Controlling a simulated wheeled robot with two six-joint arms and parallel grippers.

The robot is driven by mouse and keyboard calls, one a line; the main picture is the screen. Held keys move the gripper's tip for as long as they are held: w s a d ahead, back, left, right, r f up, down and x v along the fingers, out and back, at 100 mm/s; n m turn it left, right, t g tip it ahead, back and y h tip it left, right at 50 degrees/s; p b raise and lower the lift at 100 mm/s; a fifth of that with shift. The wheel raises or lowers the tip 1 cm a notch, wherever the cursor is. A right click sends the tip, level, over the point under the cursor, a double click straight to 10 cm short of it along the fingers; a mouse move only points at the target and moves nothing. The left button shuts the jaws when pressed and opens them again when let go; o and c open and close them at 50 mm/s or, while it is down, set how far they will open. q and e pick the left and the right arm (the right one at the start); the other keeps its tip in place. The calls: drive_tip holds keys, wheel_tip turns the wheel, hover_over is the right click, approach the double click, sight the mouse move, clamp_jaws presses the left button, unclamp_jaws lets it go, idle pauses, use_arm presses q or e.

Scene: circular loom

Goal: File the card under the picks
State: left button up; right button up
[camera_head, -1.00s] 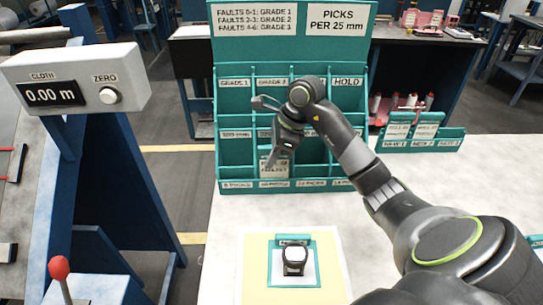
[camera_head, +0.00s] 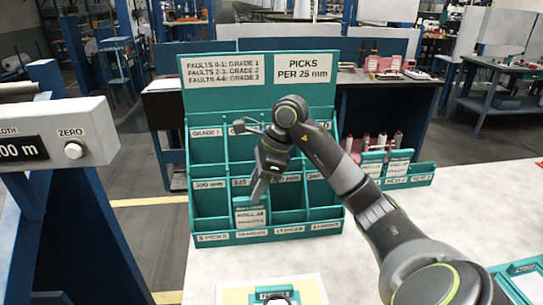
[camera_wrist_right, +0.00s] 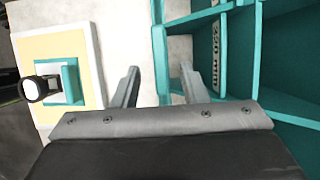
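A small white card with a teal top edge (camera_head: 250,215) stands in the bottom row of the teal rack (camera_head: 250,112), in the second compartment from the left. The label below it is too small to read surely; it ends in "PICKS". My right gripper (camera_head: 259,188) is in front of the rack, just above the card. In the right wrist view its two fingers (camera_wrist_right: 158,80) are apart with nothing held between them. The card cannot be made out in that view. My left gripper is not in view.
A dark round device in a teal holder (camera_wrist_right: 42,88) lies on a yellow and white sheet (camera_wrist_right: 68,50) in front of the rack. A smaller teal rack with cards (camera_head: 400,178) stands to the right. The pale tabletop (camera_head: 470,215) at right is mostly clear.

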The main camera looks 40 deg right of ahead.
drive_tip(key=v, duration=0.4)
drive_tip(key=shift+d+r+b, duration=0.1)
drive_tip(key=shift+r+b, duration=0.05)
drive_tip(key=shift+b, duration=0.25)
drive_tip(key=p+v, duration=0.2)
drive_tip(key=v, duration=0.4)
drive_tip(key=shift+r, duration=0.2)
drive_tip(key=shift+s, duration=0.1)
